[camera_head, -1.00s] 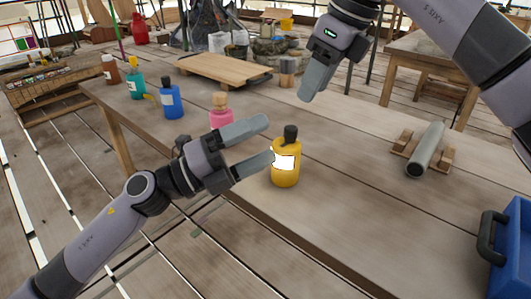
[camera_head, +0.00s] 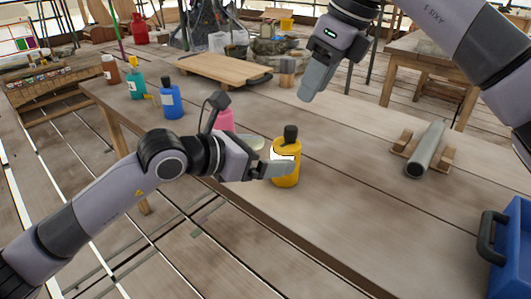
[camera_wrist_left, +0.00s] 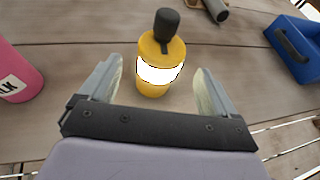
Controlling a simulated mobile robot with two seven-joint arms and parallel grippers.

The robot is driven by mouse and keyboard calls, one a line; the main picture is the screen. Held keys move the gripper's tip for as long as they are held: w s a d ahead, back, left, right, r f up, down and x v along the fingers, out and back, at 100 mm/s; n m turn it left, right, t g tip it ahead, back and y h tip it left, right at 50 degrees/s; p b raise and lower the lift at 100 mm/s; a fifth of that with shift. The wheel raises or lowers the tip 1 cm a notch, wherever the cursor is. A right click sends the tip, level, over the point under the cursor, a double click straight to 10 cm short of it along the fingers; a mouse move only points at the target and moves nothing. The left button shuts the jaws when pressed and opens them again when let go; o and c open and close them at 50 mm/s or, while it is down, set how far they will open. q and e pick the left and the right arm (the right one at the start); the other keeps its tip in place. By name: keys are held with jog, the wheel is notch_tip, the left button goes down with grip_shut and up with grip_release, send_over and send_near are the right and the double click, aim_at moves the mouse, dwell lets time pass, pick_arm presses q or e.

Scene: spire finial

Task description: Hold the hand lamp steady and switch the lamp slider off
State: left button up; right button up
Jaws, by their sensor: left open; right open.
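A grey tube (camera_head: 426,150) lies on a wooden cradle at the right of the table; it may be the hand lamp, but I cannot make out a slider on it. A yellow bottle (camera_head: 286,175) with a black top and white label stands upright near the front edge. My left gripper (camera_head: 268,156) is open at this bottle. In the left wrist view the bottle (camera_wrist_left: 152,86) stands between the spread fingers (camera_wrist_left: 157,75), with gaps on both sides. My right gripper (camera_head: 308,92) is open and empty above the back of the table, its fingers overlapping in view.
A pink bottle (camera_head: 226,119) stands partly hidden behind my left gripper. Blue (camera_head: 171,100), teal (camera_head: 136,86) and brown (camera_head: 110,70) bottles stand farther left. A wooden board (camera_head: 222,68) lies at the back. A blue box (camera_head: 512,240) is at the right. The table's middle is clear.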

aim_at(292, 153)
pick_arm(q)
jog(key=shift+x, duration=3.65)
jog(key=shift+a, duration=0.1)
jog(key=shift+c, duration=0.4)
